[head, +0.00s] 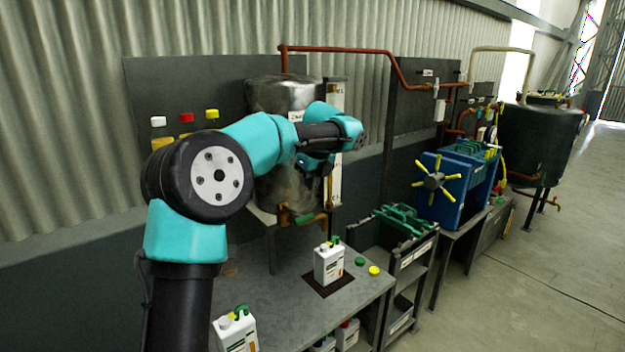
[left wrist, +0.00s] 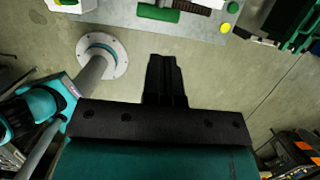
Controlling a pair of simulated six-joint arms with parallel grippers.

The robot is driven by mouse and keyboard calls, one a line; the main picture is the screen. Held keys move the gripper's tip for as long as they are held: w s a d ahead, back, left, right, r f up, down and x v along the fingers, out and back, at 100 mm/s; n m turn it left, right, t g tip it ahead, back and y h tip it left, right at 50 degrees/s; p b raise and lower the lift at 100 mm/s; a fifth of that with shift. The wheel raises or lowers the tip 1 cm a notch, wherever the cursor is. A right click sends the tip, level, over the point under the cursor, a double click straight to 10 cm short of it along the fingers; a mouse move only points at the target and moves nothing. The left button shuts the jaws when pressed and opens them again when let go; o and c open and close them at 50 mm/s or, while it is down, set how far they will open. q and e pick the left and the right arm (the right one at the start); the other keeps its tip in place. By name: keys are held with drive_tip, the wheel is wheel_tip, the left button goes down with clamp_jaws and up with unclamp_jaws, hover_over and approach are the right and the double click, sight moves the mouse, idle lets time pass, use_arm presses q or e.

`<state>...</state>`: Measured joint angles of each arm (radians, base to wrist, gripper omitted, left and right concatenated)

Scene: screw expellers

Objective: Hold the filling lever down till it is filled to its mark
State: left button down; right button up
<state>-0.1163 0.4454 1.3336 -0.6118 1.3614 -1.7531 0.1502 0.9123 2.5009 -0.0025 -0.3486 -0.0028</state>
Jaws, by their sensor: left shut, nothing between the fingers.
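The filling lever (head: 304,218) is a green handle on the brass tap at the foot of the metal tank (head: 275,185). A green handle, likely this lever (left wrist: 158,13), shows at the top of the left wrist view. A white jug (head: 329,262) stands upright on a dark grate below and right of the tap. Its fill level and mark are too small to read. My left gripper (left wrist: 165,65) is shut and empty. In the head view it hangs in front of the tank, above the lever and apart from it, partly hidden by its wrist. My right gripper is not in view.
A green cap (head: 360,261) and a yellow cap (head: 373,270) lie right of the jug. Another white jug (head: 235,330) stands at the near left. A rack with green-handled items (head: 403,222) and a blue press (head: 452,190) stand to the right. Bottles line the back left.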

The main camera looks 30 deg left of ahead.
sight(305, 216)
use_arm(q)
drive_tip(key=x, duration=1)
drive_tip(key=shift+f, duration=0.4)
drive_tip(key=shift+w, duration=0.1)
